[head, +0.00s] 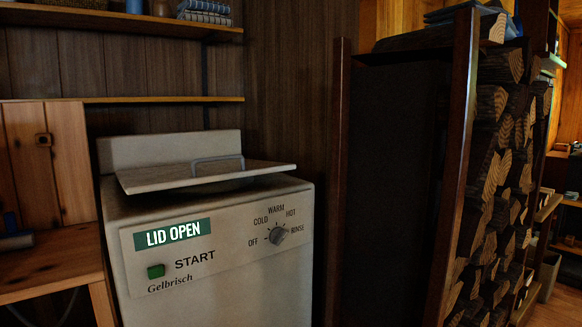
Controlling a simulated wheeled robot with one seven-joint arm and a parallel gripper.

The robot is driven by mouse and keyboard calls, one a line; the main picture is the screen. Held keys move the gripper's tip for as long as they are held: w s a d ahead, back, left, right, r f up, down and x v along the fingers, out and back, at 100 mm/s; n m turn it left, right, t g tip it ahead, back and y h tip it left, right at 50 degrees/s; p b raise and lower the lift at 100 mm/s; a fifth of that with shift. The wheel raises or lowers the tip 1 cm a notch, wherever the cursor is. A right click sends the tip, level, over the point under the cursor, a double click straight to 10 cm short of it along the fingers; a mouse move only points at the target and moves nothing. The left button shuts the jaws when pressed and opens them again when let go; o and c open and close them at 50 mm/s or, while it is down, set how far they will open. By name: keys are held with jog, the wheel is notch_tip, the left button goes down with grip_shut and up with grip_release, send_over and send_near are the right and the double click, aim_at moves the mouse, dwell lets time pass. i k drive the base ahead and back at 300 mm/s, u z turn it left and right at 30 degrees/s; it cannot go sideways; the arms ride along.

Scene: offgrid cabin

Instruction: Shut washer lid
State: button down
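The washer (222,277) is a white top-loading machine left of centre in the head view. Its lid (160,179) is a flat pale panel with a metal handle (217,166). The lid sits raised a little and tilted over the top, with a dark gap beneath it. A green sign on the front panel (173,234) reads LID OPEN. A green START button (156,271) and a dial (278,234) are on the front panel. My gripper is not in view.
A wooden counter (40,265) stands left of the washer. Shelves (160,99) hang on the wall behind and above it. A tall wood rack (462,140) with stacked firewood (500,170) stands to the right. Floor shows at the lower right.

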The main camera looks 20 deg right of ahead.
aim_at(209, 170)
jog(key=u, duration=0.6)
jog(key=i, duration=1)
jog(key=z, duration=0.45)
